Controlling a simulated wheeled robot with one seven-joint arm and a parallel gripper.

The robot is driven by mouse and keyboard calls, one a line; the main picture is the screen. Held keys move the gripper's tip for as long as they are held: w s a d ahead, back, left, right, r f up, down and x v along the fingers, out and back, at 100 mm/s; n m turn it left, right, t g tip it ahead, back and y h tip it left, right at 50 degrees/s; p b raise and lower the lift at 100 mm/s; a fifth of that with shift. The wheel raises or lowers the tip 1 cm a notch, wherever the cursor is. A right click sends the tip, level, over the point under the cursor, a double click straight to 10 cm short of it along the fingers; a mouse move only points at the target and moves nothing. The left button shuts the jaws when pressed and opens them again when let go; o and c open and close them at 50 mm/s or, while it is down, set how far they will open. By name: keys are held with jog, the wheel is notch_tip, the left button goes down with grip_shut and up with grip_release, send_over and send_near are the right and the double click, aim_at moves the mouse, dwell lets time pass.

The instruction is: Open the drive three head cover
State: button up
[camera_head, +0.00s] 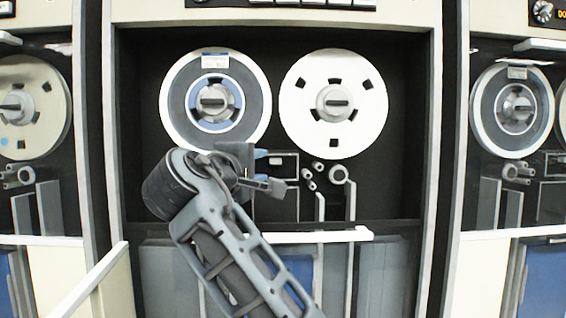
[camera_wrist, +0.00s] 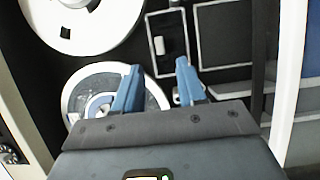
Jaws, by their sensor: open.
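The middle tape drive (camera_head: 402,130) faces me, with two reels above its head area. Below the reels is a small dark panel with a pale outline (camera_head: 288,162), which looks like the head cover and appears shut. In the wrist view a pale-outlined dark panel (camera_wrist: 170,32) with a small white piece on it (camera_wrist: 159,45) lies just beyond my fingertips. No label shows which drive is drive three. My gripper (camera_head: 270,170) is open and empty in front of the head area, left of the panel. Its two blue fingers (camera_wrist: 159,68) are spread apart; my arm hides part of the drive.
The blue-hubbed reel (camera_head: 178,100) and white reel (camera_head: 368,110) are close above my gripper. Rollers (camera_head: 338,174) are right of the panel. A pale ledge (camera_head: 330,236) crosses below. An open pale door (camera_head: 95,285) juts out at lower left. Other drives stand either side.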

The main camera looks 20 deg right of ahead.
aim_at(275, 162)
jog(key=p+x, duration=0.1)
jog(key=x, duration=0.6)
jog(key=shift+w+d+p, duration=0.2)
jog(key=shift+w+p, duration=0.05)
jog(key=shift+p, duration=0.05)
grip_shut()
